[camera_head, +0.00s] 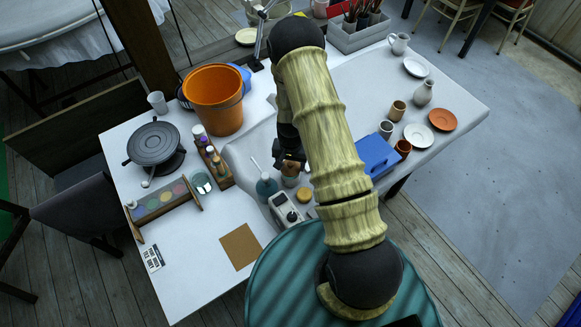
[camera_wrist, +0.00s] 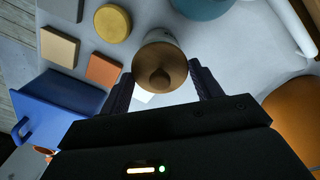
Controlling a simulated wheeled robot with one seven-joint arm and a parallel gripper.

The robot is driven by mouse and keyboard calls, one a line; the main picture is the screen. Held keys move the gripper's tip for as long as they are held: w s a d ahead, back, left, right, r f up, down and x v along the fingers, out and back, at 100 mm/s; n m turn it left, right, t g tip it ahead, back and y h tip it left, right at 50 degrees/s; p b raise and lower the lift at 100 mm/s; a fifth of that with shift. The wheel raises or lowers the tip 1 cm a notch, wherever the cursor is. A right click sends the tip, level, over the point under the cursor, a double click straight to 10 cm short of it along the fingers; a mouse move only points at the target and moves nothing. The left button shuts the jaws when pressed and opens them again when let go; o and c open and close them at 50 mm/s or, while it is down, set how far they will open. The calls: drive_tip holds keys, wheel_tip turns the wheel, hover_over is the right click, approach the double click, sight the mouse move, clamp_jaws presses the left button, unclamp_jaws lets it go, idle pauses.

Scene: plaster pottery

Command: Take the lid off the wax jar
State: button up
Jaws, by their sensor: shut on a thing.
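The wax jar (camera_head: 290,181) stands on the white table in the head view, just below my gripper (camera_head: 290,160). In the wrist view, its round brown lid (camera_wrist: 160,68) with a small knob sits between the two fingers of my gripper (camera_wrist: 161,84). The fingers are shut on the lid from both sides. A pale strip of the jar (camera_wrist: 157,35) shows behind the lid's far edge; the rest of the jar is hidden. I cannot tell whether there is a gap between lid and jar.
A blue box (camera_head: 377,155) is to the right; an orange bucket (camera_head: 214,98) is behind left.

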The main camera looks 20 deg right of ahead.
sight(291, 163)
wheel_tip(291, 163, up, 8)
drive_tip(key=shift+f+b, duration=0.2)
drive_tip(key=shift+b, duration=0.75)
drive_tip(key=d+f+n, duration=0.4)
drive_tip(key=d+n, duration=0.1)
drive_tip(key=d, duration=0.1)
drive_tip(key=shift+d+f, duration=0.2)
drive_tip(key=shift+d, duration=0.1)
drive_tip(key=shift+s, duration=0.2)
